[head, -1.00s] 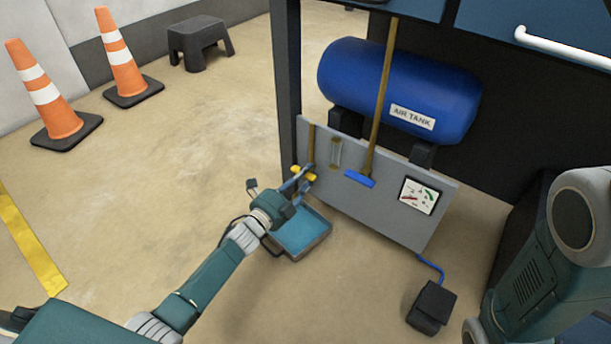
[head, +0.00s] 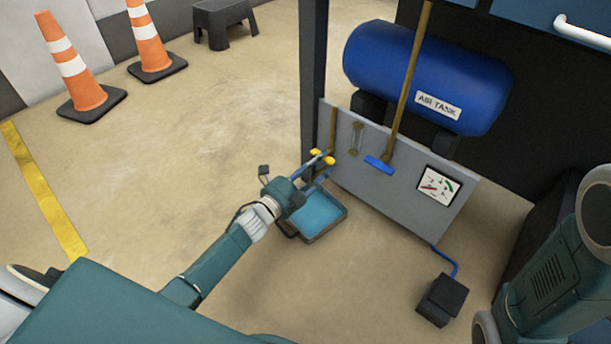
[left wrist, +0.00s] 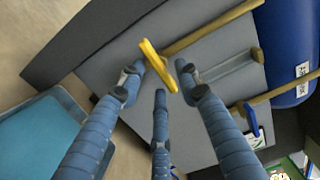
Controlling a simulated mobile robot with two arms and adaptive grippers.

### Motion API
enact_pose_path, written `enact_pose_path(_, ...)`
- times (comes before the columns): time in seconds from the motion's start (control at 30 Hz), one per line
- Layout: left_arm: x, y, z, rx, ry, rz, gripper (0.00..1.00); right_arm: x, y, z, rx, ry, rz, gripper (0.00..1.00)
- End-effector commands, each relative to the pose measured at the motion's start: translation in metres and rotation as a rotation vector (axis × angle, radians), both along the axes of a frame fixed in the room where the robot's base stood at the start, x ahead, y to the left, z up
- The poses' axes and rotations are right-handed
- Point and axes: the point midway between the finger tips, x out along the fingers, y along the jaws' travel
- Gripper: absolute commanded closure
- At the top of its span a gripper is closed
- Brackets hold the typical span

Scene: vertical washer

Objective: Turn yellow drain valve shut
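The yellow drain valve (head: 328,160) is at the lower left of the grey panel, at the foot of a brass pipe. In the left wrist view its yellow handle (left wrist: 157,66) is a flat bar lying slantwise, at an angle to the pipe. My left gripper (head: 318,166) is at the valve. In the left wrist view its blue fingers (left wrist: 160,76) are spread, with the handle between and just beyond the tips. I cannot tell whether a finger touches it. My right gripper is not in view; only part of the right arm shows.
A blue tray (head: 338,229) stands on the floor under the valve. The grey panel (head: 400,200) carries a blue lever (head: 379,165) and a gauge (head: 438,186). The blue air tank (head: 425,75) is above. A black pedal (head: 442,300) is on the floor.

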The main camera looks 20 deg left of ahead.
Motion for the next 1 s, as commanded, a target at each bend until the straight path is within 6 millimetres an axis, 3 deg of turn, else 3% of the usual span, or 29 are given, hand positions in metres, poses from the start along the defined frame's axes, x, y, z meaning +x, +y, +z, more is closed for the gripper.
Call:
enact_pose_path(0.2, -0.047, 0.017, -0.002, 0.002, 0.003, -0.001, 0.67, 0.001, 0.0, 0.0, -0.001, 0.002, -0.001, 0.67)
enact_pose_path(0.4, -0.077, 0.027, -0.002, 0.0, 0.004, -0.001, 0.67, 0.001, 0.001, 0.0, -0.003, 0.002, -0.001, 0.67)
enact_pose_path(0.6, -0.088, 0.032, -0.001, 0.0, 0.001, -0.001, 0.67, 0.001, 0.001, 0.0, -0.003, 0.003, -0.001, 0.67)
enact_pose_path(1.0, -0.089, 0.032, -0.001, 0.0, 0.001, -0.001, 0.67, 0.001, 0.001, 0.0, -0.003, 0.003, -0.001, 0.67)
